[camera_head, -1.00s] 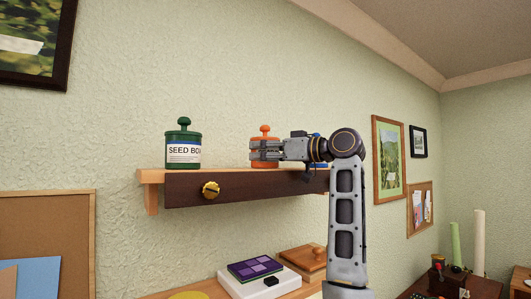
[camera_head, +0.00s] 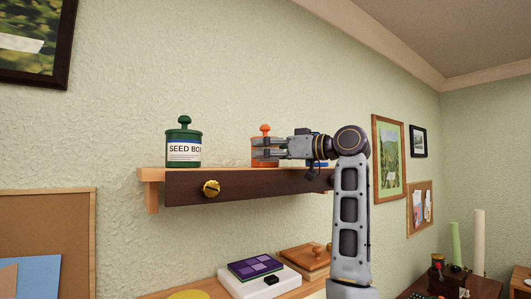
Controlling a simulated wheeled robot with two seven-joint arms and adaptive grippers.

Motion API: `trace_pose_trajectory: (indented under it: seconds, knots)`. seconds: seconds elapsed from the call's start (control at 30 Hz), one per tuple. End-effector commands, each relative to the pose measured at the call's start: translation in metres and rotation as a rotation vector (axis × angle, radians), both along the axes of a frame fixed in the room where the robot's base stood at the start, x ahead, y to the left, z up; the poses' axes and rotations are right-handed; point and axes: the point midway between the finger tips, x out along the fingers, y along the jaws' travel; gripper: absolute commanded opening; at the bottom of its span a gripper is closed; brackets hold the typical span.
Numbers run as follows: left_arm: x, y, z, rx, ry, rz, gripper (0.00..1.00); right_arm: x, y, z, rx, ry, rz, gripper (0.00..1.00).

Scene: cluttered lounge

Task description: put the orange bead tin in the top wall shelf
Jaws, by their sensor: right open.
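The orange bead tin (camera_head: 264,131), with a round knob on its lid, stands upright on the top wall shelf (camera_head: 240,188), towards the shelf's right half. My right gripper (camera_head: 266,148) comes in from the right at the tin's height. It is open, and its fingertips still overlap the front right of the tin, hiding part of its body. I cannot tell whether a finger touches it. My left gripper is not in view.
A green seed box tin (camera_head: 183,150) stands on the shelf's left part, with bare shelf between the tins. Below are a white box with a purple-patterned top (camera_head: 256,268) and a wooden box (camera_head: 304,257). Framed pictures (camera_head: 388,160) hang on the right wall.

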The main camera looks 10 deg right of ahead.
Motion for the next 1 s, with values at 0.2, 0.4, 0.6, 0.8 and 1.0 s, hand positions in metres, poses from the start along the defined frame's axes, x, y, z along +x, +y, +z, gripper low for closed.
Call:
trace_pose_trajectory:
  seconds: [0.2,0.4,0.6,0.8,1.0]
  knots:
    - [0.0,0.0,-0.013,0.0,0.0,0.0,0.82,-0.02,-0.022,-0.003,-0.001,-0.001,-0.003,0.87]
    - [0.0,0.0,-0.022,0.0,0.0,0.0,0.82,-0.042,-0.043,-0.003,-0.001,-0.001,-0.003,0.87]
    - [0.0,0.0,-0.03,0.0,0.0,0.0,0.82,-0.062,-0.062,-0.003,-0.001,-0.001,-0.003,0.87]
    - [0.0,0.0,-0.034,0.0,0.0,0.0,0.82,-0.074,-0.074,-0.002,-0.002,-0.001,-0.002,0.87]
    - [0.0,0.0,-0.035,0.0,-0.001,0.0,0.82,-0.078,-0.077,-0.001,-0.001,0.001,0.0,0.87]
